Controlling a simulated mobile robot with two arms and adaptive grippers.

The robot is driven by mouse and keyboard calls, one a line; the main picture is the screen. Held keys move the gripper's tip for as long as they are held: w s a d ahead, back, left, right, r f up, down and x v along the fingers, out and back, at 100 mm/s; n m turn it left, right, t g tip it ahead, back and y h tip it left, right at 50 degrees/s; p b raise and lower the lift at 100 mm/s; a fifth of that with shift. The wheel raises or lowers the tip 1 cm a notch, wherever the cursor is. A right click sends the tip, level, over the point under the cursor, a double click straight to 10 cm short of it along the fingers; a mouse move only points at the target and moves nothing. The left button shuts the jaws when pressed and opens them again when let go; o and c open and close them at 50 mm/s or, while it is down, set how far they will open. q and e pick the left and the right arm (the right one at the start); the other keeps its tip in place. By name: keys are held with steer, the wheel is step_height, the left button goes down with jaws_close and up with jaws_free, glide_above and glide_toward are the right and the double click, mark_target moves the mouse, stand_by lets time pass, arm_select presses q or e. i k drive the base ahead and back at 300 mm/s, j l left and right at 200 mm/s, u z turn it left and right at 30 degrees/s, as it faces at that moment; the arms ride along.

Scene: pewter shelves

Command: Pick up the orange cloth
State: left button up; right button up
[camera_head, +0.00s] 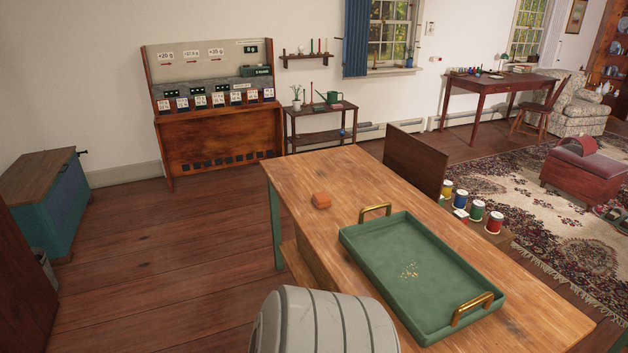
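A small orange folded cloth (321,200) lies on the wooden table (305,172), near its far left part. It looks like a compact block with rounded edges. It is apart from the green tray, and nothing touches it. Neither of my grippers shows in the head view. A grey ribbed rounded part, probably mine, stands at the bottom centre and covers a piece of the table's near left side.
A green tray (385,267) with two gold handles and small yellow crumbs takes up the table's middle and right. Several coloured spools (477,211) stand beyond its right edge, beside an upright brown board (415,162). The floor left of the table is clear.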

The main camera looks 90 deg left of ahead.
mark_target(321, 200)
steer(key=u, duration=1.85)
steer(key=i+j+u, duration=0.15)
steer(key=u, duration=0.25)
steer(key=i+j+u, duration=0.2)
steer(key=u, duration=0.2)
steer(key=j, duration=0.1)
